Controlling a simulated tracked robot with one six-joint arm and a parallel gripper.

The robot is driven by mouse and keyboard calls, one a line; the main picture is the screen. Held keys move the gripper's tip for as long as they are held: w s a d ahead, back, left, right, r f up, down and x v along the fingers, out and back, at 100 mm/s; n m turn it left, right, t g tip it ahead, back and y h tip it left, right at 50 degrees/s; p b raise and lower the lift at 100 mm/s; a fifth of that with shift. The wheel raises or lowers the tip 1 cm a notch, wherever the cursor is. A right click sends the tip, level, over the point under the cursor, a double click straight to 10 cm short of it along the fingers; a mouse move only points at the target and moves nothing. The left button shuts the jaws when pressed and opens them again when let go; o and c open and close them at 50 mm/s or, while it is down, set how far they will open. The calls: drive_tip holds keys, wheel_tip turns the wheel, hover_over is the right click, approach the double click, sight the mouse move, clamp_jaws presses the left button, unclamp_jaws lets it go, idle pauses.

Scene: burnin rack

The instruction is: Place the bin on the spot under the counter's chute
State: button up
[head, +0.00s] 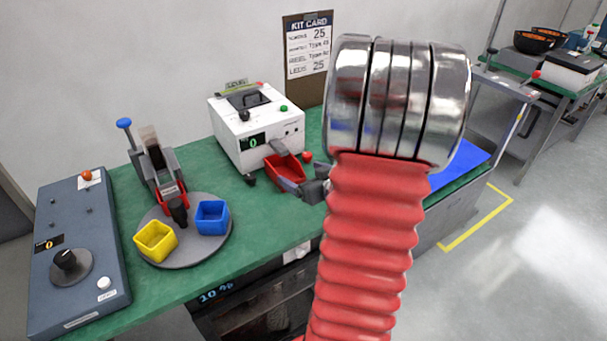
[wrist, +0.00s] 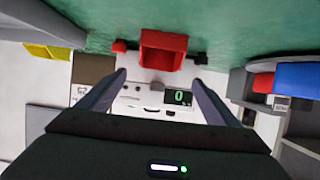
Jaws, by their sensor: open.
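The red bin (head: 283,170) sits on the green bench top, close against the front of the white counter (head: 240,128). The counter has a green "0" display, and a grey chute (head: 279,148) slopes from its front over the bin's near area. In the wrist view the bin (wrist: 163,50) lies just beyond my fingertips, by the counter face (wrist: 140,98). My gripper (wrist: 160,77) is open, its two dark fingers spread with nothing clearly between them. In the head view my gripper (head: 305,185) is beside the bin and partly overlaps it. The spot under the bin is hidden.
A grey turntable (head: 185,255) holds yellow (head: 155,241) and blue (head: 212,217) bins on the left, by a lever device. A dark control box (head: 80,250) stands at far left. A blue mat (head: 462,160) lies right, partly behind my arm.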

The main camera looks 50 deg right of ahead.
drive_tip(key=shift+w+r, duration=0.1)
drive_tip(key=shift+w+a+r, duration=0.15)
drive_tip(key=shift+w, duration=0.05)
drive_tip(key=w+a+r+g+h, duration=0.1)
drive_tip(key=w+a+r+g, duration=0.25)
drive_tip(key=a+r, duration=0.8)
drive_tip(key=s+a+n+g+y, duration=0.1)
drive_tip(key=s+a+g+y, duration=0.1)
drive_tip(key=s+a, duration=0.5)
drive_tip(key=s+a+n+g+y, duration=0.1)
drive_tip(key=s+a, duration=0.6)
drive_tip(key=a, duration=1.3)
drive_tip(key=shift+s+r+n+g+y, duration=0.2)
drive_tip(key=shift+r+n+g+y, duration=0.2)
drive_tip(key=shift+n+y, duration=0.55)
